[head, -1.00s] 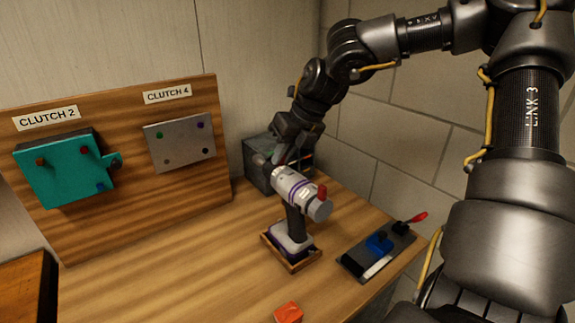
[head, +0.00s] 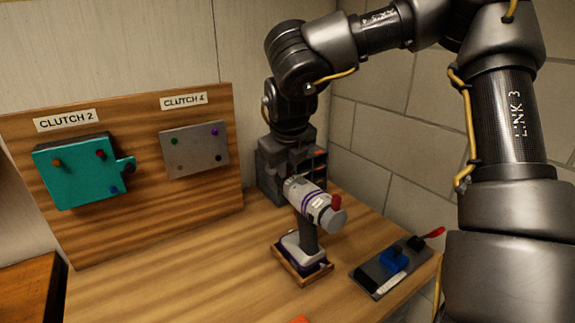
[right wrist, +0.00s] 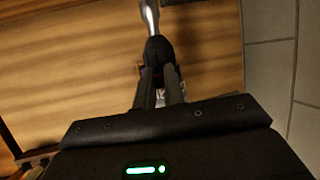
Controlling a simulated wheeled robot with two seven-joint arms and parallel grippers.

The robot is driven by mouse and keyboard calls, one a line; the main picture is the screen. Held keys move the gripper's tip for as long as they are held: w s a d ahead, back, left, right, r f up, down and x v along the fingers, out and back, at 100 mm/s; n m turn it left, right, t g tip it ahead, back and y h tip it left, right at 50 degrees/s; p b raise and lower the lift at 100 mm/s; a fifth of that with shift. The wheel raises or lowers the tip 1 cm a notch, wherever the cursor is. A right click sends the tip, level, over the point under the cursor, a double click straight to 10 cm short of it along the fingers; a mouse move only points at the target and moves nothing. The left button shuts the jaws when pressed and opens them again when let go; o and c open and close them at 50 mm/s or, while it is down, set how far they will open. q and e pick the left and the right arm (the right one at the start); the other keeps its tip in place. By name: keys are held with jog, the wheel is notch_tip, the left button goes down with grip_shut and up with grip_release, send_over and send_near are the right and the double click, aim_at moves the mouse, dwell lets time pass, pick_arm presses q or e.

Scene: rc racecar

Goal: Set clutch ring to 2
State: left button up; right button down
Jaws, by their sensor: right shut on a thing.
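The white and purple drill (head: 305,193) stands upright on its battery base in a small wooden holder (head: 302,272) on the bench. A red part and a grey round end show on its near side. My right gripper (head: 284,180) is at the drill's far front end, where the clutch ring is, and is shut on it. The ring's setting cannot be read. In the right wrist view, the fingers of my right gripper (right wrist: 160,85) close around a dark part, with a silver piece beyond. My left gripper is not in view.
A wooden board holds a teal box (head: 75,175) labelled CLUTCH 2 and a grey plate (head: 194,150) labelled CLUTCH 4. A dark rack (head: 268,185) stands behind the drill. A grey tray (head: 372,275) with blue and red parts lies right. The bench left of the drill is clear.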

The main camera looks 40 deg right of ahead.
jog(key=c, duration=1.5)
grip_release()
jog(key=v, duration=1.1)
jog(key=shift+d, duration=0.1)
jog(key=shift+f, duration=0.1)
